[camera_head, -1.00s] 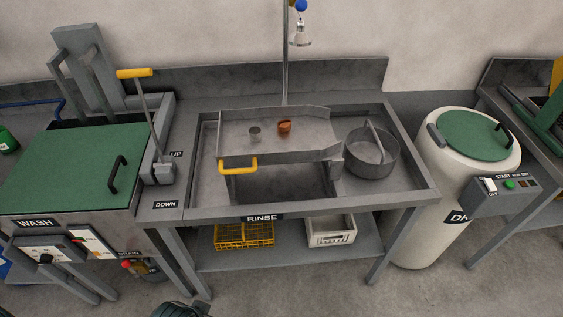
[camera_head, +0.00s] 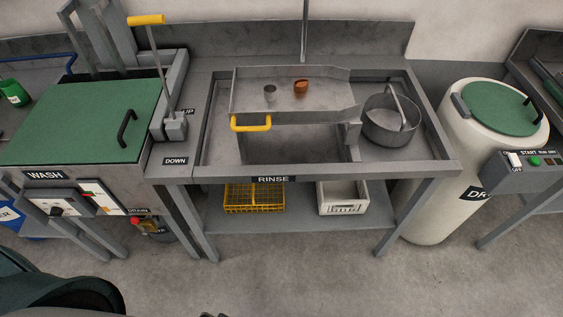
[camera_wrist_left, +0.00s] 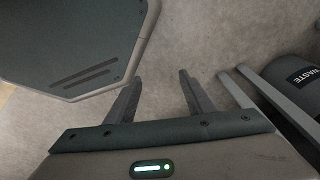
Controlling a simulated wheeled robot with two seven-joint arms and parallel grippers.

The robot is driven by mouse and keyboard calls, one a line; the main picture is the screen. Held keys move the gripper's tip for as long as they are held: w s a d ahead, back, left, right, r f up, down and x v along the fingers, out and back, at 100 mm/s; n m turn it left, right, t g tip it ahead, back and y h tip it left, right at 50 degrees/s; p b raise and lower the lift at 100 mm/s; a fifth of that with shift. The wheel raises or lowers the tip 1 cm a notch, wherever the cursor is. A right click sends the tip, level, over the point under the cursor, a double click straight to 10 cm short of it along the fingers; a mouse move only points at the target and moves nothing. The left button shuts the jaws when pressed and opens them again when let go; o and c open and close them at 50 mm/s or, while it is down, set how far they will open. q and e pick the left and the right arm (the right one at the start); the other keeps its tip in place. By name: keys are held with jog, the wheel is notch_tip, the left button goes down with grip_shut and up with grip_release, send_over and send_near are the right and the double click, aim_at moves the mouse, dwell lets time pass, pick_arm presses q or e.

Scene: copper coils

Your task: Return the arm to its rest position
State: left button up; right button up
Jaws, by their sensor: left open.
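My left gripper (camera_wrist_left: 158,92) shows in the left wrist view with its two fingers apart and nothing between them. It hangs over bare concrete floor. A dark panel with slots, part of my own body, lies to its upper left. In the head view only a dark rounded part of my own shows at the bottom left, and neither gripper can be made out there. A copper coil (camera_head: 301,86) and a small grey cup-like piece (camera_head: 270,92) sit on the raised rinse tray (camera_head: 325,98).
The wash station (camera_head: 80,122) with its green lid stands left, the rinse table (camera_head: 437,168) in the middle, the white dryer drum (camera_head: 457,130) right. A metal pot (camera_head: 388,130) stands on the rinse table. A waste bin (camera_wrist_left: 297,80) is right of the gripper. The front floor is clear.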

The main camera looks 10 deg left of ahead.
pick_arm(q)
jog(key=s+a+f+b, duration=0.2)
jog(key=s+f, duration=0.9)
jog(key=s, duration=0.1)
jog(key=shift+s+a+f+g, duration=0.15)
jog(key=shift+s+a+g, duration=0.1)
jog(key=shift+s+g, duration=0.15)
